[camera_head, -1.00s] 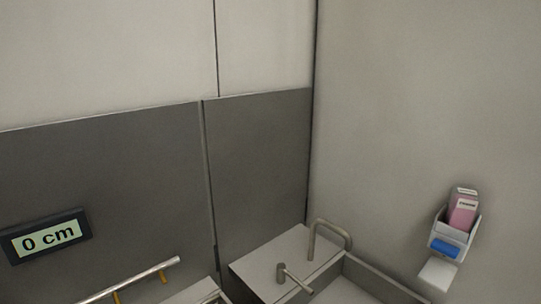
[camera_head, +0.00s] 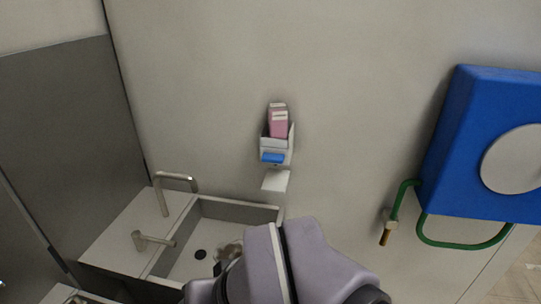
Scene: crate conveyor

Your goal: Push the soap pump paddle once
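The soap pump (camera_head: 277,142) is a white wall holder with a pink bottle (camera_head: 278,122) in it, in the middle of the head view. Its blue paddle (camera_head: 272,157) sticks out at the bottom front, and a white drip plate (camera_head: 275,180) is below it. My arm shows at the bottom middle, below the pump and in front of the sink. My gripper's fingertips cannot be made out; a small dark part near the sink basin may belong to it.
A sink (camera_head: 213,234) with a bent tap (camera_head: 176,180) and a lever (camera_head: 153,241) stands at the lower left. A blue hose reel (camera_head: 462,150) with a green hose (camera_head: 462,243) hangs on the wall at the right. The wall around the pump is clear.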

